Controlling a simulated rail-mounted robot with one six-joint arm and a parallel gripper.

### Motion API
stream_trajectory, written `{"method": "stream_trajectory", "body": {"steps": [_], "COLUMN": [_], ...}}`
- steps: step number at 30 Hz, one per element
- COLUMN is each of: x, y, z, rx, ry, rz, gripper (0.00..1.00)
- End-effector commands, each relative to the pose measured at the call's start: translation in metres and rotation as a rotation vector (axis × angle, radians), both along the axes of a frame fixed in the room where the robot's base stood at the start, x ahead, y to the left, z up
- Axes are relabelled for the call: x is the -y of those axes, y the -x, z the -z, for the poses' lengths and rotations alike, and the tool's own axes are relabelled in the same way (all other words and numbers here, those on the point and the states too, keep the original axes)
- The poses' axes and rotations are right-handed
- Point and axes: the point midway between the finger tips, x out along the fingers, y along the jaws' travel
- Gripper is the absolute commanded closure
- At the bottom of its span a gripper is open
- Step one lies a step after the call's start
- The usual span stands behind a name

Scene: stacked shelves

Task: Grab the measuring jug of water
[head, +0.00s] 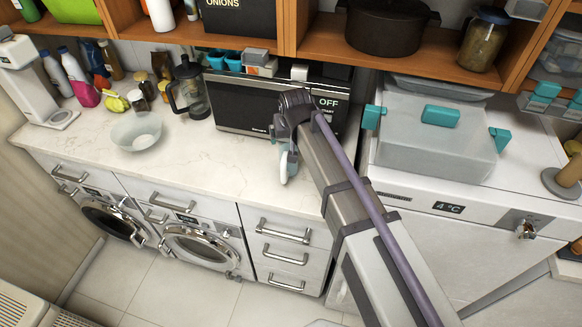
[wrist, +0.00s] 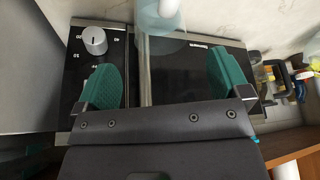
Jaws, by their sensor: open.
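A pale, bluish, see-through vessel (wrist: 158,14) that could be the measuring jug shows at the top middle of the wrist view, cut off by the frame edge. In the head view a small whitish piece (head: 285,168) shows on the counter beside the end of my arm, mostly hidden; I cannot tell for sure that it is the jug. My gripper (wrist: 166,82) is open, with its two teal pads wide apart and nothing between them. The vessel lies beyond the pads, in front of the microwave (wrist: 210,55). In the head view my gripper (head: 291,150) is largely hidden by my arm.
The microwave (head: 238,110) stands close behind my gripper, under a wooden shelf (head: 325,42). A dark-lidded glass pitcher (head: 189,90) and a glass bowl (head: 136,131) stand to the left. A lidded container (head: 430,140) is on the right. The front middle counter (head: 215,165) is clear.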

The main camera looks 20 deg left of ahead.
Motion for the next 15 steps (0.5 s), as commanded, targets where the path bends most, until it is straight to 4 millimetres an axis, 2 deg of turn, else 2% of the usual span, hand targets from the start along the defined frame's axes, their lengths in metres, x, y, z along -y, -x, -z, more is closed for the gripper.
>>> {"method": "stream_trajectory", "body": {"steps": [1, 7, 15], "x": [-0.002, -0.004, -0.012], "y": [-0.004, -0.007, -0.022], "z": [0.018, 0.021, 0.068], "rx": [0.0, 0.0, 0.0], "ry": [0.0, 0.0, 0.0], "rz": [0.0, 0.0, 0.0], "gripper": [0.05, 0.05, 0.05]}}
